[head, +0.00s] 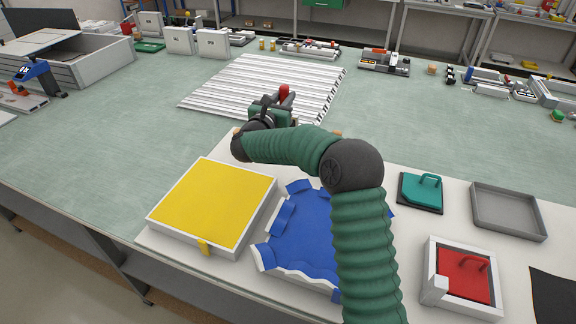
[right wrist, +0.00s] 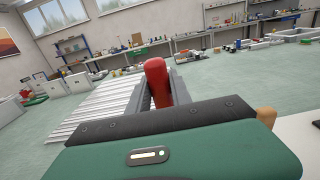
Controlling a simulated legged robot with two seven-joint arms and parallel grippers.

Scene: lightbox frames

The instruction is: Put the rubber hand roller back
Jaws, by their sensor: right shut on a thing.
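My right gripper (head: 284,96) is above the near right part of the ribbed white panel, reaching away from me. In the right wrist view its fingers (right wrist: 160,88) are shut on a red rounded handle (right wrist: 156,80), which also shows in the head view (head: 284,90). I take this to be the rubber hand roller; its roller end is hidden. My left gripper is not in view.
The ribbed white panel (head: 250,85) lies on the green table. Nearer are a yellow-topped box (head: 212,205), a blue wavy-edged piece (head: 300,235), a teal-handled plate (head: 420,190), a grey tray (head: 508,235) and a red-centred box (head: 465,275).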

